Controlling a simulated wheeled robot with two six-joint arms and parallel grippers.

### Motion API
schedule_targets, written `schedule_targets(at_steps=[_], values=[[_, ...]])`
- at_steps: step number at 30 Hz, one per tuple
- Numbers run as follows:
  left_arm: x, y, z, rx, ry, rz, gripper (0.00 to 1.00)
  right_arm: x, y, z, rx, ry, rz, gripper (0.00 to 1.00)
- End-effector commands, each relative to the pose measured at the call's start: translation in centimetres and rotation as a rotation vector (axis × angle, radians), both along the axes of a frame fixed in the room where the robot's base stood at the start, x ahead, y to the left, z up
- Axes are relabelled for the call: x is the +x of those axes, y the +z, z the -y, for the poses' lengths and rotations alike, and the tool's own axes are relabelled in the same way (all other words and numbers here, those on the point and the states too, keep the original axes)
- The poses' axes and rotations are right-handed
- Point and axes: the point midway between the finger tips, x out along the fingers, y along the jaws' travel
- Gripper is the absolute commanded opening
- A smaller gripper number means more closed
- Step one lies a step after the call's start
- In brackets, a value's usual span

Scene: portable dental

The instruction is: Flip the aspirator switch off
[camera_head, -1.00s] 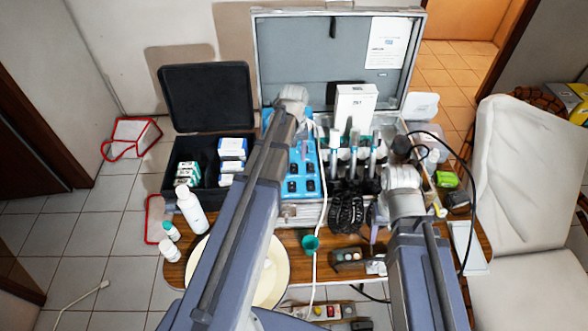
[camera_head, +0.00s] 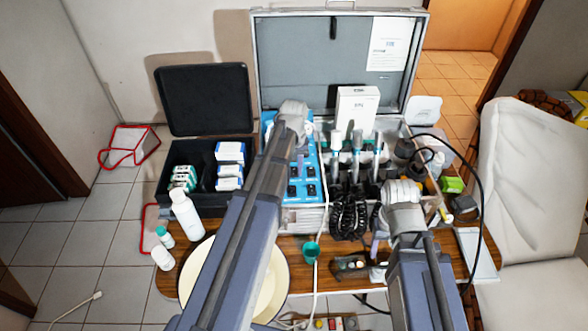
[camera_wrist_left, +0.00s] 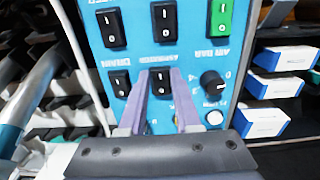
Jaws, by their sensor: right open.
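The blue control panel (camera_head: 308,188) stands in the open case, with black rocker switches on it. In the left wrist view the panel (camera_wrist_left: 188,62) appears upside down, with DRAIN, ASPIRATOR and AIR labels. The ASPIRATOR label lies between an upper black switch (camera_wrist_left: 164,22) and a lower one (camera_wrist_left: 160,84); I cannot tell which it names. My left gripper (camera_wrist_left: 161,78) is open, with its two purple fingers on either side of the lower middle switch; contact is unclear. My right gripper (camera_head: 378,248) is open over the table's front.
A green switch (camera_wrist_left: 220,16) and a round black knob (camera_wrist_left: 213,84) are close to the left gripper. A white hose (camera_head: 318,250) and a green cup (camera_head: 310,251) are in front of the panel. Black coiled cables (camera_head: 349,215) lie to its right, a white bottle (camera_head: 187,213) to the left.

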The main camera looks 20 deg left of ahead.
Motion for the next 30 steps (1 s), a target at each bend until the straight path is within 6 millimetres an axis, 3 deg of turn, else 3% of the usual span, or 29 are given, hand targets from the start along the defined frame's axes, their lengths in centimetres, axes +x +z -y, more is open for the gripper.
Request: schedule_targets(at_steps=[1, 8, 18, 30], values=[[0.0, 0.0, 0.0, 0.0, 0.0, 0.0, 0.25, 0.0, 0.0, 0.0, 0.0, 0.0, 0.0, 0.59], [0.0, 0.0, 0.0, 0.0, 0.0, 0.0, 0.0, 0.0, 0.0, 0.0, 0.0, 0.0, 0.0, 0.59], [0.2, 0.0, -0.1, -0.005, 0.001, -0.011, 0.0, 0.0, 0.0, 0.0, 0.0, 0.0, 0.0, 0.59], [0.9, 0.2, -0.4, -0.11, 0.001, -0.229, 0.0, 0.0, -0.6, 0.0, 0.0, 0.0, 0.0, 0.59]])
